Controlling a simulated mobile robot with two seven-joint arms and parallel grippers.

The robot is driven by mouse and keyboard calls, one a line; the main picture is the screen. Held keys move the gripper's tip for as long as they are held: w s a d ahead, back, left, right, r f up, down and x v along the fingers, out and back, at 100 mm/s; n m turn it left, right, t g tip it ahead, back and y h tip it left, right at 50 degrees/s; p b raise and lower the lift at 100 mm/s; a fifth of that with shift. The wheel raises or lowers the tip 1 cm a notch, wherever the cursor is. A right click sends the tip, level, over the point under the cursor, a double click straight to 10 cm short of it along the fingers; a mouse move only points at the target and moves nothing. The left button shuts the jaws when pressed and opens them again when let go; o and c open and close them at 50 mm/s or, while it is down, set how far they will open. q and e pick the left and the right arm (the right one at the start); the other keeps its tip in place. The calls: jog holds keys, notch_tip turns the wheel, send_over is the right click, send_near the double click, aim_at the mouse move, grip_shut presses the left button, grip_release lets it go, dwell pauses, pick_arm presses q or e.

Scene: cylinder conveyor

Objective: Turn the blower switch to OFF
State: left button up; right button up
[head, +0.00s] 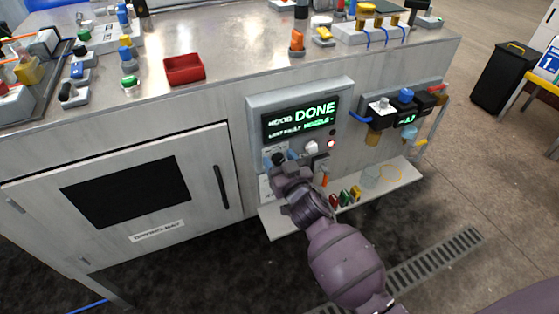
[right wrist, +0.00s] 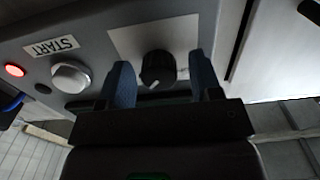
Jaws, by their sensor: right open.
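The blower switch is a round black knob (right wrist: 157,68) on a pale plate on the control panel (head: 340,90). In the right wrist view its small white mark points down and slightly left; no position lettering is readable. In the head view the knob (head: 278,158) shows just above my gripper. My right gripper (head: 284,170) is open at the panel, its two blue-grey fingers on either side of the knob. In the right wrist view gaps show between knob and fingers. My left gripper is not in view.
A silver START button (right wrist: 72,77) and a lit red lamp (right wrist: 14,70) sit beside the knob. The display (head: 300,117) reads DONE. A shelf (head: 405,178) with small coloured items juts out below. A cabinet door (head: 120,190) is at left.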

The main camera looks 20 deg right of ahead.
jog(key=c, duration=0.9)
jog(key=shift+c, duration=0.2)
